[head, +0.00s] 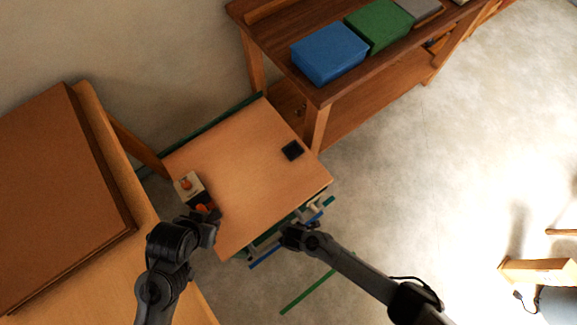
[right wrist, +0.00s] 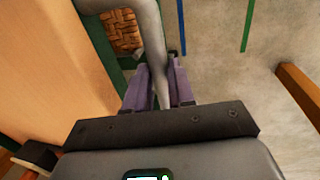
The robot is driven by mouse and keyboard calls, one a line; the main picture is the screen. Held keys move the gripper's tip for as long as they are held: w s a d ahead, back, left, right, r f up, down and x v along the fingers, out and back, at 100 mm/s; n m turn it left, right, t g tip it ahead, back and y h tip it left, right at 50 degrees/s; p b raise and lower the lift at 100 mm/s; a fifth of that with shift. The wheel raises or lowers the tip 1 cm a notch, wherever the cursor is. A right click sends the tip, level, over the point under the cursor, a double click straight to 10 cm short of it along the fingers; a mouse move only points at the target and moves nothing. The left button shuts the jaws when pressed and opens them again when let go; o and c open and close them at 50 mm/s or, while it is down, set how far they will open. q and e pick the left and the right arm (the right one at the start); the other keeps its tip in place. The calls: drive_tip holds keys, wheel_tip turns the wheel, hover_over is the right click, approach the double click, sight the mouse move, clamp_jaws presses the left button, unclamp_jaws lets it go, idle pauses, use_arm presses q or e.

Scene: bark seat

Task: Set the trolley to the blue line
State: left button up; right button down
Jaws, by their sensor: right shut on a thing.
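The trolley (head: 250,165) has a light wooden top and a green frame, and stands between the bench at left and the shelf at right. Its pale grey handle (right wrist: 150,50) is between the fingers of my right gripper (right wrist: 158,95), which is shut on it at the trolley's front edge. The same gripper shows in the head view (head: 292,236). The blue line (head: 266,256) lies on the floor along that edge, partly hidden by my right gripper; it also shows in the right wrist view (right wrist: 181,25). My left gripper (head: 206,222) is by the trolley's left corner; its finger opening is unclear.
A green line (head: 305,292) lies farther out on the floor. A wooden shelf (head: 280,45) holds blue and green boxes. Open floor lies at right.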

drive_tip(key=shift+s+d+p, duration=0.75)
drive_tip(key=shift+s+d, duration=0.35)
drive_tip(key=shift+s, duration=0.15)
drive_tip(key=c, duration=1.3)
unclamp_jaws()
drive_tip(key=shift+w+a, duration=0.1)
drive_tip(key=o, duration=0.3)
drive_tip(key=shift+w+a, duration=0.25)
drive_tip(key=shift+a, duration=0.05)
drive_tip(key=shift+o, duration=0.2)
drive_tip(key=shift+s+d, duration=0.15)
